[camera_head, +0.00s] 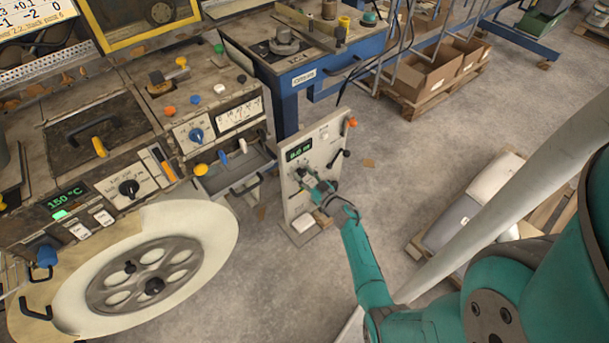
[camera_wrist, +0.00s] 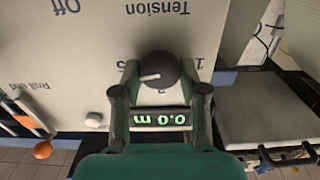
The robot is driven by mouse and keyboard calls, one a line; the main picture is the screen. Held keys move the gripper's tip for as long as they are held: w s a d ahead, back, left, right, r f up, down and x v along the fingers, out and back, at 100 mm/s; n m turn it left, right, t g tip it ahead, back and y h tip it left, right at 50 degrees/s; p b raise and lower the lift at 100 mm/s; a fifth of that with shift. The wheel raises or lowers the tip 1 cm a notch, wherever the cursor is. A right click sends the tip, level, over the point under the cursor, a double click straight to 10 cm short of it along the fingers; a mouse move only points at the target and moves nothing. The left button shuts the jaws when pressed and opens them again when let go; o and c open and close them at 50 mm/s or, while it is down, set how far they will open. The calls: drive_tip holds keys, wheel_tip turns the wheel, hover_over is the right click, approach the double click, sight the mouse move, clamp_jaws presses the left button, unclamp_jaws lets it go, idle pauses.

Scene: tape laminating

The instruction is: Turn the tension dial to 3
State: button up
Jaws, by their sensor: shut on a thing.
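The tension dial (camera_wrist: 159,68) is a round dark knob with a white pointer mark, on a pale panel. In the wrist view it sits under the upside-down word Tension. Its pointer mark lies toward the picture's left, tilted slightly down. Small marks around the dial are partly hidden and I cannot read them surely. My gripper (camera_wrist: 160,88) is shut on the dial, one finger at each side. In the head view my gripper (camera_head: 312,184) is at the front of the upright control panel (camera_head: 325,150) and hides most of the dial.
A green display (camera_wrist: 160,118) reads 0.0 m between my fingers. A black lever (camera_head: 338,158) and an orange knob (camera_head: 352,122) sit at the panel's right. The laminating machine with a large wheel (camera_head: 150,275) stands at left.

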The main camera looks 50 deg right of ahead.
drive_tip(key=shift+n, duration=0.4)
drive_tip(key=n, duration=0.3)
drive_tip(key=shift+a+n, duration=0.1)
drive_tip(key=shift+n, duration=0.2)
drive_tip(key=n, duration=0.3)
drive_tip(key=shift+n, duration=0.3)
drive_tip(key=n, duration=0.4)
drive_tip(key=shift+a+f+n, duration=0.1)
drive_tip(key=shift+f+n, duration=0.05)
drive_tip(key=shift+n, duration=1.95)
drive_tip(key=o, duration=1.1)
